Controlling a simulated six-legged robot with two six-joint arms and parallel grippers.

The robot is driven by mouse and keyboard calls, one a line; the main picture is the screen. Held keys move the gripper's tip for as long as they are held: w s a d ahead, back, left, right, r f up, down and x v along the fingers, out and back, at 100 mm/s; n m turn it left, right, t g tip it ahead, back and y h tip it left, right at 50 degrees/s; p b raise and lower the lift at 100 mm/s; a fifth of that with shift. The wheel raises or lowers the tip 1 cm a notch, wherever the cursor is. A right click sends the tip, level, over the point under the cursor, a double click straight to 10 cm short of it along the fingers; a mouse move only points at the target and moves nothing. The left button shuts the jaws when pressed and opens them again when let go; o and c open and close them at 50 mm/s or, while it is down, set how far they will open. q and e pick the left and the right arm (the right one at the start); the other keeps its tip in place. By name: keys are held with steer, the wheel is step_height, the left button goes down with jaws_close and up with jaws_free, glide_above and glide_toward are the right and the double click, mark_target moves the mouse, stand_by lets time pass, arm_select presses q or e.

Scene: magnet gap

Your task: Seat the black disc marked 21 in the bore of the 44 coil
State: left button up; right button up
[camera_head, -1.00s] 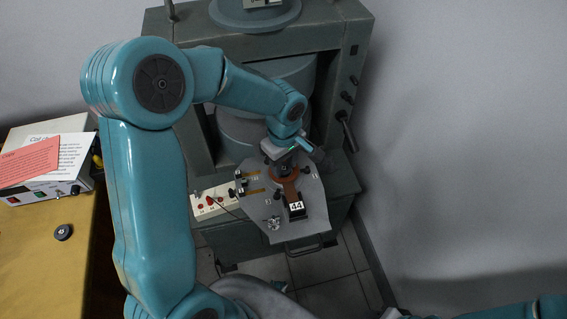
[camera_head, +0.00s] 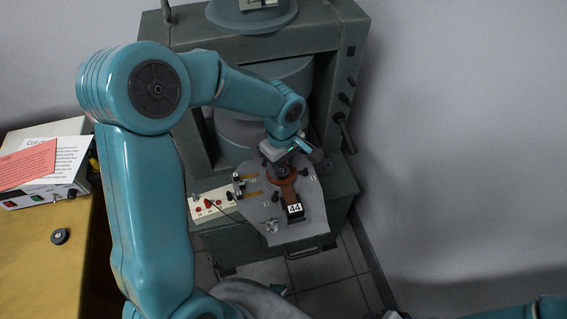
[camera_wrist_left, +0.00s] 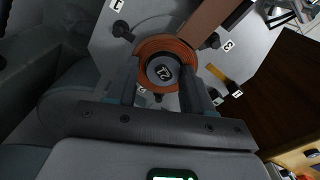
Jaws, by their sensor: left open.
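The 44 coil is a copper-brown ring (camera_head: 287,179) with an arm ending in a block labelled 44 (camera_head: 294,208), on a grey plate. In the left wrist view the ring (camera_wrist_left: 181,45) surrounds the black disc marked 21 (camera_wrist_left: 162,70). The disc lies face up within the ring's outline; how deep it sits in the bore is unclear. My left gripper (camera_wrist_left: 163,88) is open, one finger on each side of the disc, directly over the coil. In the head view the gripper (camera_head: 283,167) hides most of the bore. My right gripper is out of view.
The grey plate (camera_head: 262,216) carries small numbered tags and black knobs, in front of a large grey-green magnet frame (camera_head: 350,50). A white strip with red sockets (camera_head: 208,207) is left of it. Another black disc (camera_head: 60,236) lies on the wooden bench (camera_head: 45,275).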

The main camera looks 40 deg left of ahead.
mark_target(282, 170)
arm_select(q)
steer(key=shift+s+f+g, duration=0.3)
steer(key=shift+s+f, duration=0.2)
steer(key=shift+f, duration=0.1)
steer(key=shift+w+r+p, duration=0.1)
steer(key=shift+r+p, duration=0.75)
steer(key=shift+p, duration=0.35)
step_height(282, 170, up, 12)
steer(key=shift+w, duration=0.2)
steer(key=shift+a+f, duration=0.1)
steer(key=shift+f, duration=0.05)
